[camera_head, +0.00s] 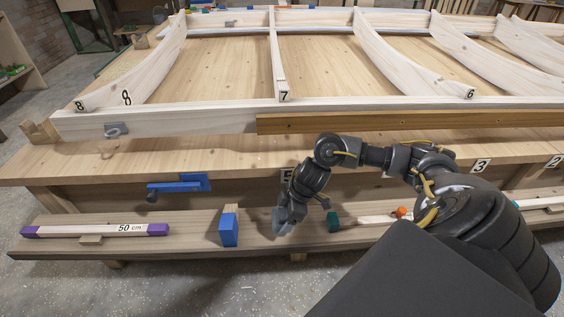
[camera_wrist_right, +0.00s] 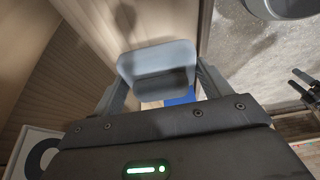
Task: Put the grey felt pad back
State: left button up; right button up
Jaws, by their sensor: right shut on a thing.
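My right gripper (camera_head: 286,214) reaches down over the lower shelf at the front of the workbench. It is shut on a grey felt pad (camera_head: 279,222), held low over or at the shelf; I cannot tell whether it touches the wood. In the right wrist view the pad (camera_wrist_right: 157,62) is a rounded grey-blue block between the two fingers. My left gripper does not show.
The shelf (camera_head: 190,236) carries a blue block (camera_head: 229,228) left of the gripper, a teal piece (camera_head: 333,221) right of it, and a 50 cm bar with purple ends (camera_head: 95,230). A blue clamp (camera_head: 180,186) sits above the shelf. A numbered timber frame lies on the bench.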

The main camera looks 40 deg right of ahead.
aim_at(282, 222)
jog(key=shift+w+f, duration=0.1)
jog(key=shift+f, duration=0.05)
notch_tip(282, 222, down, 3)
jog(key=shift+w+f+b, duration=0.15)
jog(key=shift+b, duration=0.65)
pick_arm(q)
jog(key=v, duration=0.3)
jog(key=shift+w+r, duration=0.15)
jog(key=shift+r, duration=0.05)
pick_arm(e)
jog(key=shift+a, duration=0.1)
jog(key=shift+f, duration=0.2)
jog(key=o, duration=0.7)
jog(key=shift+r, duration=0.1)
